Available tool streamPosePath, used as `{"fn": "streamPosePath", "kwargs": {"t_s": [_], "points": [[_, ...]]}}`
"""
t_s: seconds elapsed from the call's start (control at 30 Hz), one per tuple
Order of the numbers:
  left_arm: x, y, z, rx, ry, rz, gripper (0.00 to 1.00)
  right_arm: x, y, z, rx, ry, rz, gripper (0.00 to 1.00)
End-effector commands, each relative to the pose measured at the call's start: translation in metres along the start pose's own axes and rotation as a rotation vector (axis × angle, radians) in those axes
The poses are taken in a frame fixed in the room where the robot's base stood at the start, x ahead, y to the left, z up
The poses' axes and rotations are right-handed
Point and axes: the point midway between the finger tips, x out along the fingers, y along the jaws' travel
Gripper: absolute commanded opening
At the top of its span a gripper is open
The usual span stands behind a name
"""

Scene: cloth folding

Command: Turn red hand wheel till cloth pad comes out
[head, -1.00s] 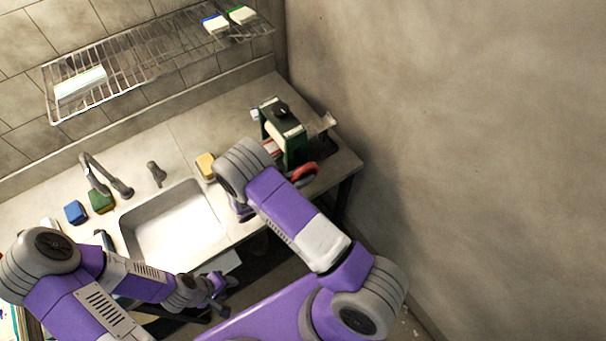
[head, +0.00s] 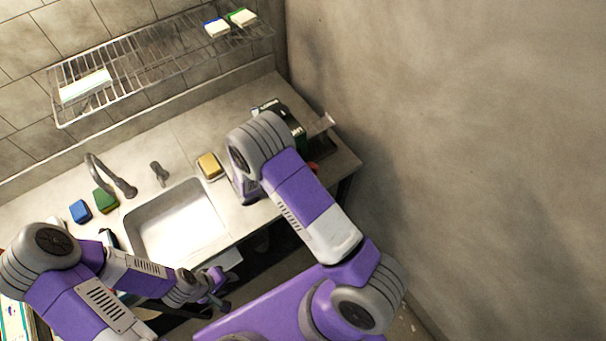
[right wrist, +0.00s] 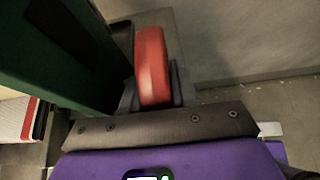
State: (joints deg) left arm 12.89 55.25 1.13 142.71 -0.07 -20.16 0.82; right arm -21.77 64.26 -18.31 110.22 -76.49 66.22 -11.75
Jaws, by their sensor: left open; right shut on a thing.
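The dark green machine (head: 294,124) stands at the counter's right end, mostly hidden behind my right arm in the head view. Its red hand wheel (right wrist: 151,66) shows upright in the right wrist view; only a sliver of the wheel (head: 313,167) shows in the head view. My right gripper (right wrist: 153,92) is shut on the wheel's near rim, with a dark finger on each side. A white, red-edged stack (right wrist: 17,118) lies left of the machine's green side; I cannot tell whether it is the cloth pad. My left gripper (head: 217,283) is open and empty before the sink.
The sink (head: 178,226) is left of my right arm, with a faucet (head: 108,172) behind it. A yellow sponge (head: 209,165), a green one (head: 105,200) and a blue one (head: 80,211) lie on the counter. A wire rack (head: 150,65) hangs above. A bare wall is close at right.

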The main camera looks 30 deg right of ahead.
Motion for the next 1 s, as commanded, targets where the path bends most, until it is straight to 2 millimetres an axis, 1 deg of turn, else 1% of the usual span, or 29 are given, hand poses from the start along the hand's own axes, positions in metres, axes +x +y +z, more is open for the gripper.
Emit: {"fn": "streamPosePath", "kwargs": {"t_s": [0.17, 0.2, 0.23, 0.47, 0.57, 0.67, 0.9, 1.0], "points": [[0.0, 0.0, 0.0, 0.0, 0.0, 0.0, 0.43, 0.0, 0.0, 0.0, 0.0, 0.0, 0.0, 0.0], [0.0, 0.0, 0.0, 0.0, 0.0, 0.0, 0.43, 0.0, 0.0, 0.0, 0.0, 0.0, 0.0, 0.31], [0.0, 0.0, 0.0, 0.0, 0.0, 0.0, 0.43, 0.0, 0.0, 0.0, 0.0, 0.0, 0.001, 0.34], [0.0, 0.0, 0.0, 0.0, 0.0, 0.0, 0.43, 0.0, 0.0, 0.0, 0.0, -0.001, 0.0, 0.34], [0.001, 0.0, 0.0, 0.0, 0.0, 0.0, 0.43, -0.004, 0.001, 0.0, 0.0, -0.001, 0.002, 0.34], [0.002, -0.001, 0.0, 0.0, 0.0, 0.0, 0.43, -0.015, 0.001, 0.0, 0.002, -0.001, 0.004, 0.34], [0.005, -0.002, 0.0, 0.0, 0.0, 0.0, 0.43, -0.056, 0.001, 0.0, 0.001, -0.001, 0.004, 0.34], [0.005, -0.002, 0.0, 0.0, 0.0, 0.0, 0.43, -0.068, 0.001, -0.001, 0.0, 0.0, 0.003, 0.34]]}}
